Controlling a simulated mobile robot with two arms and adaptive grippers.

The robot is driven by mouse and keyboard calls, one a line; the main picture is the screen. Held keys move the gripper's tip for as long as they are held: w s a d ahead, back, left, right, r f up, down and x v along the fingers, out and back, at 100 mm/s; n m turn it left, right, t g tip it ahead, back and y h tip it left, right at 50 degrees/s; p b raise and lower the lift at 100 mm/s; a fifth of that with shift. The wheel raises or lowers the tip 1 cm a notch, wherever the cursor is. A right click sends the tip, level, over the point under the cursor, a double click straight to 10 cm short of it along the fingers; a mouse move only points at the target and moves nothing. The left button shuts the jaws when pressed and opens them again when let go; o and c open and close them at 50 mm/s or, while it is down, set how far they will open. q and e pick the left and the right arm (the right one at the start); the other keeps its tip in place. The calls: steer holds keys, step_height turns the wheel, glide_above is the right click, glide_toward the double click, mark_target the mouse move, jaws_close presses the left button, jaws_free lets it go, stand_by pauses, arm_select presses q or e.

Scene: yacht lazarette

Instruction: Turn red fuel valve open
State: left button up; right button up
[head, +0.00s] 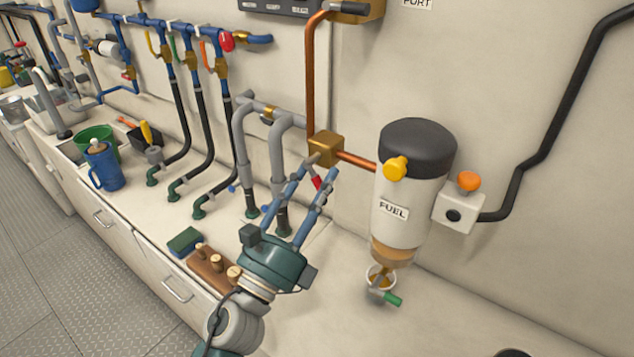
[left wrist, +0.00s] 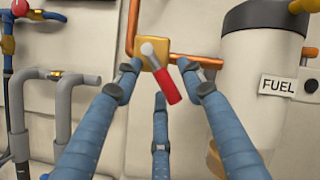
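The red fuel valve handle (head: 318,183) hangs from a brass valve block (head: 325,148) in the copper pipe beside the FUEL filter. In the left wrist view the red handle (left wrist: 170,86) points down, tilted slightly right, from a grey hub on the brass block (left wrist: 152,53). My left gripper (head: 316,187) has its blue fingers spread around the handle. In the left wrist view the left gripper (left wrist: 160,82) shows a fingertip on either side of the handle and a third finger below. I cannot tell whether any finger touches it. My right gripper is not in view.
The FUEL filter (head: 405,195) stands close on the right, with yellow and orange knobs. Grey pipes (head: 280,165) rise close on the left. A wooden block with pegs (head: 212,268) and a green sponge (head: 185,241) lie on the counter. The counter's front right is mostly clear.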

arm_select(q)
steer(key=shift+s, duration=0.1)
steer(key=v, duration=1.2)
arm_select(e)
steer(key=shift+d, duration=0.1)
